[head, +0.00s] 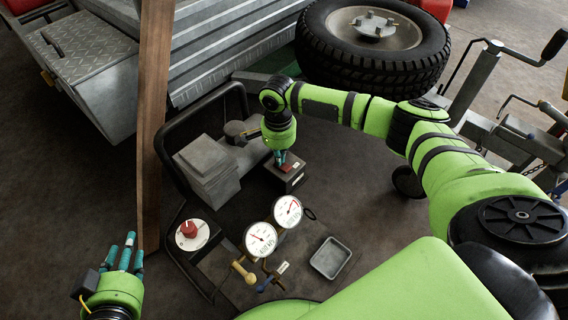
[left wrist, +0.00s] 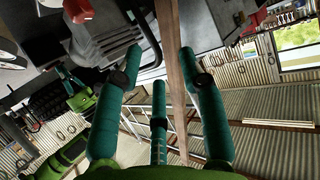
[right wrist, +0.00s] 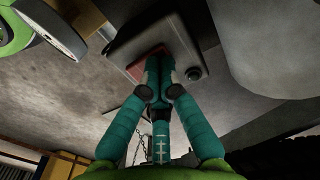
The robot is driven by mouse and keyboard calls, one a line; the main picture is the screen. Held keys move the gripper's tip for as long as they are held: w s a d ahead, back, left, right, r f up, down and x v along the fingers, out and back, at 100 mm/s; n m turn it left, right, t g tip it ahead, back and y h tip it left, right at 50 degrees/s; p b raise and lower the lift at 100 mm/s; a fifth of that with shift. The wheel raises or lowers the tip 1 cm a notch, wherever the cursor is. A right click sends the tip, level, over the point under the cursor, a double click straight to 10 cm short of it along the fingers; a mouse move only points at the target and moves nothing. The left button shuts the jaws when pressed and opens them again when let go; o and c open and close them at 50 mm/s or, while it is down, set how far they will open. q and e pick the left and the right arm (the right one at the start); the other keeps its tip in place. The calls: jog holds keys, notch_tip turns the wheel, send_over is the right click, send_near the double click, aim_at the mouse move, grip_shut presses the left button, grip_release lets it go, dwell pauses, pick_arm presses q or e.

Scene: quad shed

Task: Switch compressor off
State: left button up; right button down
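The compressor (head: 205,165) stands on the dark floor inside a black tube frame. On its right side is a grey switch box (head: 287,181) with a red switch (head: 290,163) on top. My right gripper (head: 281,157) reaches down onto the switch. In the right wrist view its fingertips (right wrist: 158,75) are together and cover part of the red switch (right wrist: 146,62) on the box (right wrist: 185,45); I cannot tell which way the switch is tilted. My left gripper (head: 123,252) is at the lower left, clear of the compressor, with its fingers (left wrist: 158,75) spread and empty.
A red knob on a white dial (head: 189,230) and two round gauges (head: 261,238) sit at the compressor's front. A small grey tray (head: 330,258) lies to the right. A wooden post (head: 152,120) stands left of the compressor. A trailer (head: 200,45) and a large tyre (head: 330,60) are behind.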

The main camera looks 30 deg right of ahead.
jog(key=shift+r+p, duration=0.6)
jog(key=shift+p, duration=0.15)
jog(key=shift+r+p, duration=0.2)
jog(key=shift+p, duration=0.15)
pick_arm(q)
jog(key=shift+s+a+f+n+g+y, duration=0.3)
jog(key=shift+s+a+f+g+y, duration=0.35)
jog(key=shift+s+a+f+g, duration=1.5)
jog(key=shift+s+a+f+n+g+y, duration=0.3)
jog(key=shift+s+a+f+g+y, duration=0.4)
jog(key=shift+s+f+g, duration=2.7)
pick_arm(e)
jog(key=shift+r+p, duration=0.3)
jog(key=shift+p, duration=0.1)
jog(key=shift+r, duration=0.1)
jog(key=shift+r+p, duration=0.25)
jog(key=shift+p, duration=0.3)
jog(key=shift+r+p, duration=0.5)
jog(key=shift+p, duration=0.15)
jog(key=shift+r+p, duration=0.45)
jog(key=shift+p, duration=0.2)
jog(key=shift+r+p, duration=0.55)
jog(key=shift+p, duration=0.3)
pick_arm(q)
jog(key=s+f+p, duration=0.1)
jog(key=s+f, duration=0.3)
jog(key=f, duration=1.1)
jog(key=shift+t, duration=0.35)
pick_arm(e)
jog(key=shift+r, duration=0.45)
